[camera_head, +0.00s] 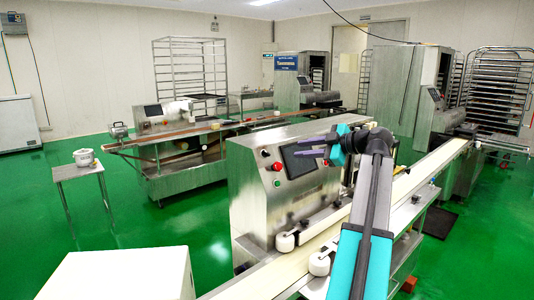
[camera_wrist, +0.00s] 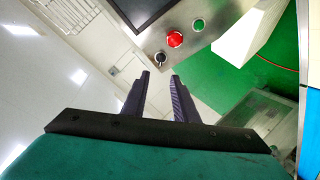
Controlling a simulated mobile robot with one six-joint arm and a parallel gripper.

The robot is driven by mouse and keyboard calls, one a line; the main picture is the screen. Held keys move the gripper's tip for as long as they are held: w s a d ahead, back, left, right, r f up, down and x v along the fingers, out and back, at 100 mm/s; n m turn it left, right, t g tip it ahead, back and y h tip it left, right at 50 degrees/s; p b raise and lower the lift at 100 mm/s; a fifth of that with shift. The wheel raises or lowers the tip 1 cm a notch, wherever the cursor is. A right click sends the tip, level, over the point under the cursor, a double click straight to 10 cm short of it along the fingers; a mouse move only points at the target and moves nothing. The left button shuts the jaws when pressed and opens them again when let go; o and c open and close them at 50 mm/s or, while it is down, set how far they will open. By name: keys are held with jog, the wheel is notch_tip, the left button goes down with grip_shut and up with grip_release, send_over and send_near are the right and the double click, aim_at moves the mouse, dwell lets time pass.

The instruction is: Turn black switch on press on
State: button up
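The press (camera_head: 262,190) is a steel machine with a dark screen on its front. Its black switch (camera_head: 265,152) sits at the upper left of the panel, above a red button (camera_head: 277,166) and a green button (camera_head: 277,182). In the wrist view the black switch (camera_wrist: 160,59) shows just beyond the fingertips, in line with the gap between them. My gripper (camera_head: 298,148) is open and empty, with its two dark fingers apart. It overlaps the screen in the head view and points left toward the switch. No contact with the switch shows.
A pale conveyor belt (camera_head: 414,178) with white rollers runs along the press. The red button (camera_wrist: 175,39) and green button (camera_wrist: 198,25) are close to the switch. A second machine line (camera_head: 185,160) and a small table (camera_head: 77,172) stand behind on the green floor.

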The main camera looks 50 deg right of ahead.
jog(key=shift+w+a, duration=0.15)
jog(key=shift+w, duration=0.05)
jog(key=p, duration=0.3)
send_near(268, 153)
jog(key=x, duration=0.8)
grip_shut()
